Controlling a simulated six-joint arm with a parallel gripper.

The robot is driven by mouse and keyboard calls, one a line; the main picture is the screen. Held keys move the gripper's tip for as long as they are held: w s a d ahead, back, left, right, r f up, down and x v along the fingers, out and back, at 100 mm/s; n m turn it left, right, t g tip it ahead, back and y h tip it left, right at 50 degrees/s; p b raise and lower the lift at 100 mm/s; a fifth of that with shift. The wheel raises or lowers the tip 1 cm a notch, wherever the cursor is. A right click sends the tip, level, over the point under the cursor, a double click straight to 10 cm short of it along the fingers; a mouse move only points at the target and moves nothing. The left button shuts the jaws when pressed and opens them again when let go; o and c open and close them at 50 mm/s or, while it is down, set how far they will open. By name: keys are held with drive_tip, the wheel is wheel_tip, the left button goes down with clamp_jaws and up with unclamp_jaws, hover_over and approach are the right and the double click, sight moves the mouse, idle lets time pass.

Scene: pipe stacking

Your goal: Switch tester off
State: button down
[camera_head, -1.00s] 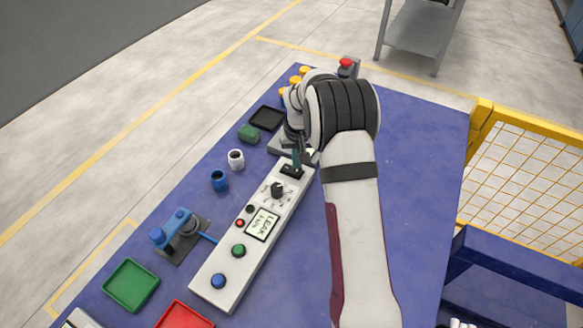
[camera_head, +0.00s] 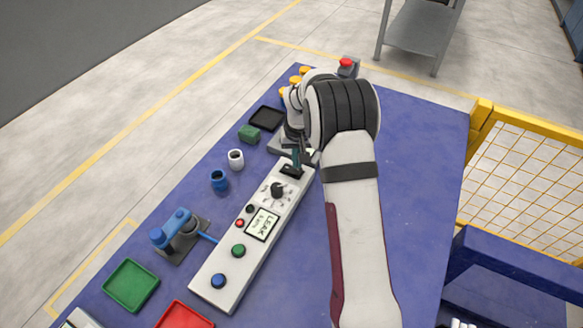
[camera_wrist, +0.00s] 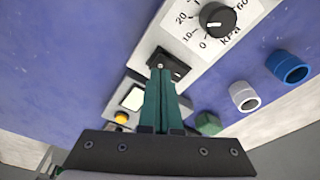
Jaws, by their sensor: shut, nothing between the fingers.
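The tester (camera_head: 231,262) is a long white panel with a display (camera_head: 262,224) reading LEAK, a dark dial, and several coloured buttons. At its far end is a black switch (camera_head: 291,171); it also shows in the wrist view (camera_wrist: 169,66). My gripper (camera_wrist: 162,72) has its green fingers shut together, with nothing between them. The fingertips are right at the switch, and appear to touch it or hover just over it. They hide part of it, so I cannot tell the switch's position. The dial (camera_wrist: 217,20) with its kPa scale is beside the switch.
A white pipe piece (camera_head: 236,159), a blue piece (camera_head: 219,181) and a green piece (camera_head: 249,133) stand left of the tester. A blue clamp-like fixture (camera_head: 176,232), green tray (camera_head: 131,286) and red tray (camera_head: 184,317) are nearer. The table's right side is mostly clear.

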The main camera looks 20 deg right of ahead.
sight(297, 171)
drive_tip(key=shift+f, duration=0.85)
idle(0.8)
wheel_tip(297, 171, up, 6)
drive_tip(key=shift+r, duration=0.5)
idle(0.4)
